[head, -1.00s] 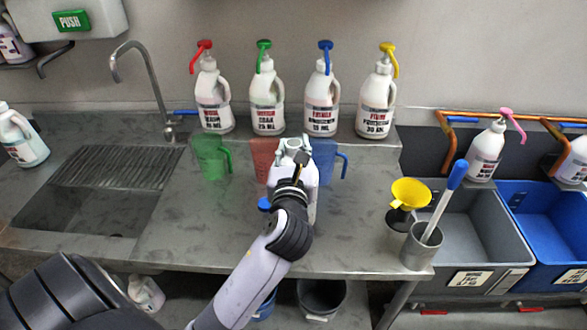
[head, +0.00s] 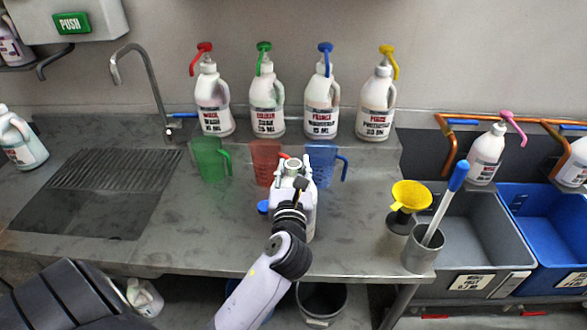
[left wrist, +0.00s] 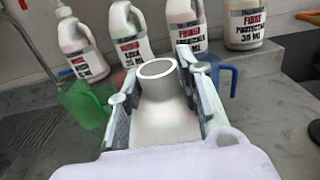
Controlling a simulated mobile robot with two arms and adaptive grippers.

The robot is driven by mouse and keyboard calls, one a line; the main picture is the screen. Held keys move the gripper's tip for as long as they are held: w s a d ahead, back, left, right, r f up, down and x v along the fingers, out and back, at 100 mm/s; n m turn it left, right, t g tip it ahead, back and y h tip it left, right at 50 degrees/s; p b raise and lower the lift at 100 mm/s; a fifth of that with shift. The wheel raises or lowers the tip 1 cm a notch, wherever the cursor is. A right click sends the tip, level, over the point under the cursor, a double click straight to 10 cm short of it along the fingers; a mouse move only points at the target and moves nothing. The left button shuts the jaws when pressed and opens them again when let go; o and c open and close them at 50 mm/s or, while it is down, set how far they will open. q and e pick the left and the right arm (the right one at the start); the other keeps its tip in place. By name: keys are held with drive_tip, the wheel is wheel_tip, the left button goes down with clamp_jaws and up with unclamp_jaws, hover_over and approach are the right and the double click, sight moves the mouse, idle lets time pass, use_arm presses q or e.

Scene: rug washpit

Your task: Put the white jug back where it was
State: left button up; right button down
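The white jug (head: 307,205) is upright at the middle front of the counter, its open neck facing up. My left gripper (head: 291,170) is closed around its upper part. In the left wrist view the jug's neck and shoulder (left wrist: 160,110) sit between the two fingers (left wrist: 158,95). The arm hides much of the jug's body and base, so I cannot tell whether it touches the counter (head: 190,230). A blue cap (head: 263,207) shows just left of the jug. My right gripper is not in view.
Green (head: 208,160), red (head: 264,160) and blue (head: 322,165) measuring jugs stand behind. Several pump bottles line the back ledge. A yellow funnel (head: 411,195) and a grey cup (head: 420,252) stand at the right edge. A sink (head: 90,200) lies left; the counter's left middle is clear.

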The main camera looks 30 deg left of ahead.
use_arm(q)
drive_tip(key=o, duration=0.3)
drive_tip(key=shift+r, duration=0.1)
drive_tip(key=b+v, duration=0.2)
drive_tip(key=v, duration=1)
drive_tip(key=shift+b, duration=0.4)
